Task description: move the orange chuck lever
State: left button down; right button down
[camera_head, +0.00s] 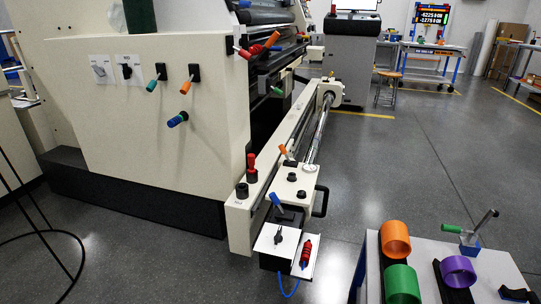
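Three levers with orange handles show on the large cream machine (150,150), and I cannot tell for certain which is the chuck lever. A thicker orange handle (271,40) is at the panel's upper right corner, near a red handle (243,53). A small orange lever (284,151) stands tilted on the carriage (298,182) along the rail. Neither of my grippers is in view.
A table (440,252) at the lower right holds orange, green and purple rings, and a green-handled lever (455,229). A white box (277,242) with a knob sits at the rail's near end. Open grey floor (410,150) lies right of the rail.

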aim_at(282, 148)
jog(key=j+z, duration=0.2)
jog(key=j, duration=0.8)
jog(key=i+j+z, duration=0.3)
jog(key=j, duration=0.3)
jog(key=i+j+z, duration=0.15)
jog(key=i+j, duration=0.1)
jog(key=j, duration=0.1)
